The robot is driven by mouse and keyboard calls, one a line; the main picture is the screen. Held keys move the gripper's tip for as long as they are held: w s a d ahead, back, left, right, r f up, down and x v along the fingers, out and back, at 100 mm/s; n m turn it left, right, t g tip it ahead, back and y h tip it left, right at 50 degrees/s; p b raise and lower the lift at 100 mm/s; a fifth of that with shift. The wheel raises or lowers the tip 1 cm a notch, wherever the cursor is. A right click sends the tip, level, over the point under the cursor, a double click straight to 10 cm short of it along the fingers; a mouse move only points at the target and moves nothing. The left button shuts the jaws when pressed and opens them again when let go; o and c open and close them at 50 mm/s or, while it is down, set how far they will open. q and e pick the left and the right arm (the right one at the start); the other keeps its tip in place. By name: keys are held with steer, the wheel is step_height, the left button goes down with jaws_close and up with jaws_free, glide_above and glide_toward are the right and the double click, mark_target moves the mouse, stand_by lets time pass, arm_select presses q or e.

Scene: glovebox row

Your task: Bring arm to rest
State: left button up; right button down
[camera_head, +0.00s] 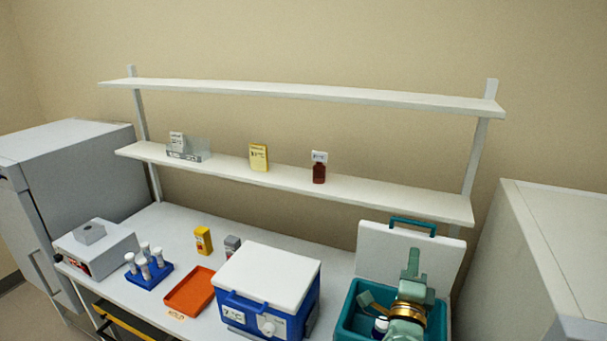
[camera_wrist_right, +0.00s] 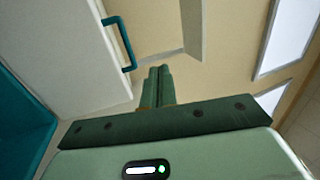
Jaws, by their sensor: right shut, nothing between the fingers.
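My right gripper (camera_head: 412,262) is green with a gold band on its wrist. In the head view it is in front of the raised white lid of a teal cooler (camera_head: 349,312), over the cooler's opening. In the right wrist view its two fingers (camera_wrist_right: 156,82) are together, with nothing between them. The cooler's lid (camera_head: 379,251) stands open with a teal handle. A white-capped bottle (camera_head: 381,325) shows inside, partly hidden by my arm. My left gripper is not in view.
A closed blue cooler with a white lid (camera_head: 267,275), an orange tray (camera_head: 190,291) and a blue rack of tubes (camera_head: 149,276) stand on the white bench. Two white shelves (camera_head: 400,195) are behind. A grey cabinet (camera_head: 545,240) stands at the right.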

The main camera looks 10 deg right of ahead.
steer(key=s+a+n+t+y, duration=0.2)
steer(key=s+a+n+y, duration=0.2)
steer(key=a+n+y, duration=0.85)
steer(key=s+a+f+n+g+y, duration=0.25)
steer(key=s+f+n+g, duration=0.3)
steer(key=n, duration=0.65)
steer(key=s+d+f+n+g+h, duration=0.3)
steer(key=s+d+g+h, duration=0.1)
steer(key=s+d, duration=0.35)
steer(key=s+d+f+n+g+h, duration=0.35)
steer(key=s+d+h, duration=0.2)
steer(key=s, duration=0.35)
steer(key=s+a+f+g+y+b, duration=0.15)
steer(key=f+b, duration=0.45)
steer(key=f, duration=1.2)
steer(key=s+a+f+g+y+b, duration=0.1)
steer(key=a+f+g+y+b, duration=0.3)
steer(key=f, duration=1.4)
steer(key=s+f+m+b, duration=0.2)
steer(key=s+f+b, duration=0.4)
steer(key=s+f, duration=0.4)
steer(key=s+d+f+m+g+b, duration=0.1)
steer(key=s+f+m+b, duration=0.1)
steer(key=s+f+b, duration=0.4)
steer(key=s+f, duration=0.5)
steer(key=f, duration=0.8)
steer(key=shift+s+d, duration=0.15)
steer(key=shift+s, duration=0.05)
